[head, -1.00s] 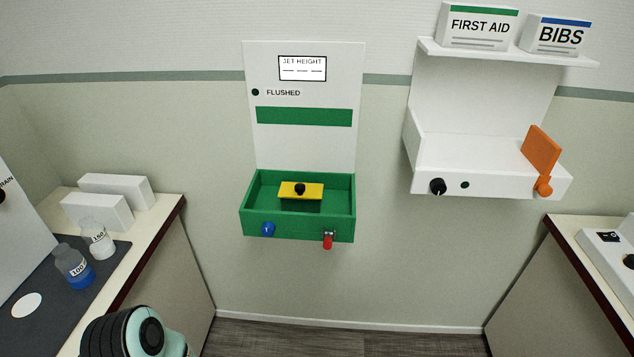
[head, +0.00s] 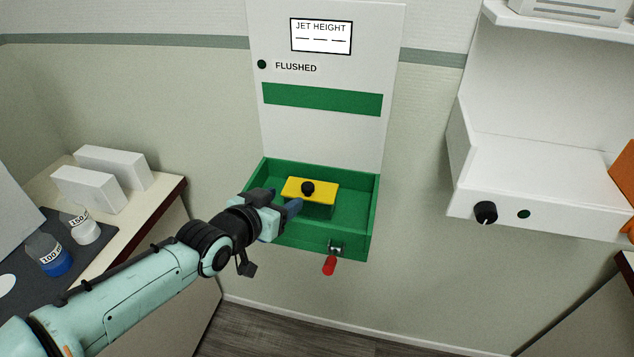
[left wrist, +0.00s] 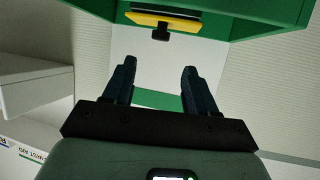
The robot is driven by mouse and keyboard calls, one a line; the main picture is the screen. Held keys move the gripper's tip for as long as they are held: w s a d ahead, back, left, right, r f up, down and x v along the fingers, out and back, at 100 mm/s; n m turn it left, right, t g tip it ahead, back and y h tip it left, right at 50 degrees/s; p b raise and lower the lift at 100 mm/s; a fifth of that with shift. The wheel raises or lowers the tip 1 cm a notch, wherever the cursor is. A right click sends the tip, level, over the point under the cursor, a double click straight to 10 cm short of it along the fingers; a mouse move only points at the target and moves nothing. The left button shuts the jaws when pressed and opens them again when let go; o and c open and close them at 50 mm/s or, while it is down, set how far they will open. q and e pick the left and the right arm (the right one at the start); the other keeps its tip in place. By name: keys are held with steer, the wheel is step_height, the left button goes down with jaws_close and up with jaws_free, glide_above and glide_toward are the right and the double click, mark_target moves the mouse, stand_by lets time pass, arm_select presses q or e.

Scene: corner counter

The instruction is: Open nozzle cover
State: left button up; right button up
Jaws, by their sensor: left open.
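The blue knob on the basin's front is hidden behind my left gripper. My right gripper is not in view.
A red lever (head: 329,265) hangs from the basin's front. A white wall unit (head: 545,220) with a black knob stands at the right. On the left counter are white boxes (head: 90,190) and bottles (head: 50,255). The wall between the units is clear.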

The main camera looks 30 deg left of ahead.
mark_target(307, 186)
arm_select(q)
steer(key=p+x, duration=0.1)
steer(key=x, duration=1.1)
steer(key=shift+w+f, duration=0.15)
steer(key=shift+w, duration=0.05)
steer(key=shift+c, duration=0.3)
jaws_close()
